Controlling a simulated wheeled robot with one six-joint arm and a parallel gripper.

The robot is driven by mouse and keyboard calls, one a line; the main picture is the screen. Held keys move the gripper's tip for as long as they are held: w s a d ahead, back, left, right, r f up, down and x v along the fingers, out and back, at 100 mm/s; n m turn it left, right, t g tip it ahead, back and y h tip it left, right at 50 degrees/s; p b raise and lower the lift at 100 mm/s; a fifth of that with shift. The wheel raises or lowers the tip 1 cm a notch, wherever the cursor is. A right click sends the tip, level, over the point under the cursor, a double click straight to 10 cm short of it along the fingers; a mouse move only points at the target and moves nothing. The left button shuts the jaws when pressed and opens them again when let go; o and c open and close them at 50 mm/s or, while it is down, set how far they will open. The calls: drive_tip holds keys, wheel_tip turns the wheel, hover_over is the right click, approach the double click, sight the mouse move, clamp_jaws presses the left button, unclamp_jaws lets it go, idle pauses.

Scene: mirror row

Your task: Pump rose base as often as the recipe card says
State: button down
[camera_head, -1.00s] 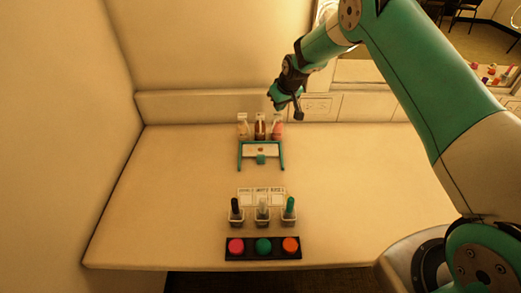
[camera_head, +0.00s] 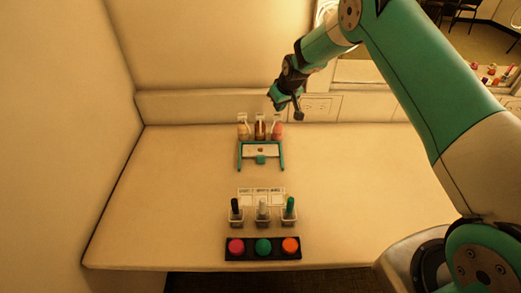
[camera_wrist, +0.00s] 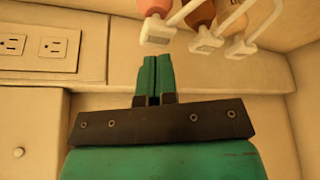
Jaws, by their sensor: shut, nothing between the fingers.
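Three pump bottles stand in a row at the back of the table: a pale one (camera_head: 242,130) at left, a dark amber-red one (camera_head: 260,130) in the middle and a pink one (camera_head: 277,130) at right. I cannot read which is rose base. My gripper (camera_head: 278,103) is above and close to the pink bottle. In the wrist view my gripper (camera_wrist: 155,72) is shut and empty, its tips just below the nearest white pump spout (camera_wrist: 157,30), apparently apart from it. Small pale cards (camera_head: 261,192) lie mid-table; their writing is too small to read.
A teal-legged stand (camera_head: 262,152) is in front of the bottles. Nearer are three small containers (camera_head: 263,213) with dark, pale and green sticks, and a black strip (camera_head: 249,255) with pink, green and orange buttons. A wall with outlets (camera_wrist: 55,48) stands behind. Both table sides are clear.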

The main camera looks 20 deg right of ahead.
sight(278, 115)
drive_tip(key=shift+f, duration=0.2)
idle(0.5)
drive_tip(key=shift+f+b, duration=1.2)
drive_tip(key=shift+f, duration=0.15)
drive_tip(key=shift+r, duration=0.2)
drive_tip(key=shift+r+p, duration=0.85)
drive_tip(key=shift+r, duration=0.45)
drive_tip(key=shift+r+p, duration=1.45)
drive_tip(key=shift+r, duration=1.55)
